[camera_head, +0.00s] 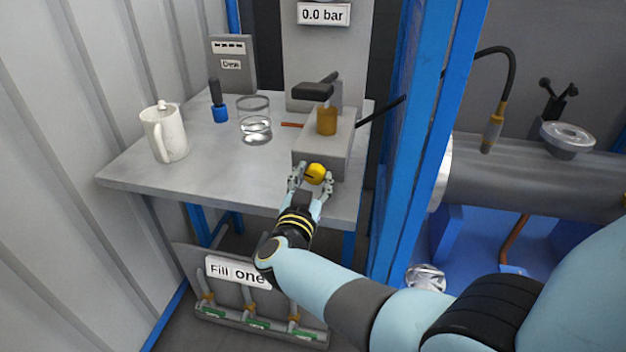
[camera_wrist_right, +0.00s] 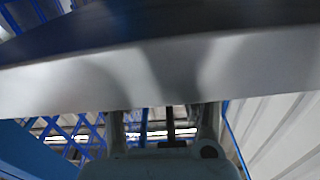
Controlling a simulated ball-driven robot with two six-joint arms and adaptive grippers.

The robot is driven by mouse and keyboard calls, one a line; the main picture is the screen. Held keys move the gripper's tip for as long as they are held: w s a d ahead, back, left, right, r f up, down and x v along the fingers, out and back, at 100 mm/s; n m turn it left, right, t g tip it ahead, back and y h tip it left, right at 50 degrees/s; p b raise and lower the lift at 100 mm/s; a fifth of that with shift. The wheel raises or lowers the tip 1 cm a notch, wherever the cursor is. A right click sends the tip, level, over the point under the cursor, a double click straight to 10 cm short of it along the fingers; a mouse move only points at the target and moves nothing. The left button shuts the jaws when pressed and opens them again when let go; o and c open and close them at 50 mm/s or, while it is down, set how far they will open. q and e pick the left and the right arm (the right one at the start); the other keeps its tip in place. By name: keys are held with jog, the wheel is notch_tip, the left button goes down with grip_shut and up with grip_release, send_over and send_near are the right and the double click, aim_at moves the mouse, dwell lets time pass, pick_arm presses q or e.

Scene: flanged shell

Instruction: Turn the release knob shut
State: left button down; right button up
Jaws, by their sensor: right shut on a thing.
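The release knob (camera_head: 316,173) is a yellow round knob on the front of a grey block (camera_head: 322,150) at the table's front edge. My right gripper (camera_head: 312,180) is shut on the knob, with one finger on each side of it. In the right wrist view, the gripper's fingers (camera_wrist_right: 165,120) show below a pale, wide edge, and the knob itself is hidden. My left gripper is not in view.
The grey table (camera_head: 215,165) carries a white jug (camera_head: 163,132), a glass (camera_head: 254,122) and a blue-based tool (camera_head: 219,108). A sign reads 0.0 bar (camera_head: 323,14). A blue post (camera_head: 420,130) stands right of the table. A "Fill one" panel (camera_head: 232,270) is below.

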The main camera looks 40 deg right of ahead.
jog(key=shift+f+m, duration=0.1)
jog(key=shift+m, duration=1.2)
jog(key=o, duration=1.2)
jog(key=shift+r, duration=0.2)
notch_tip(320, 180, up, 10)
jog(key=shift+f, duration=0.15)
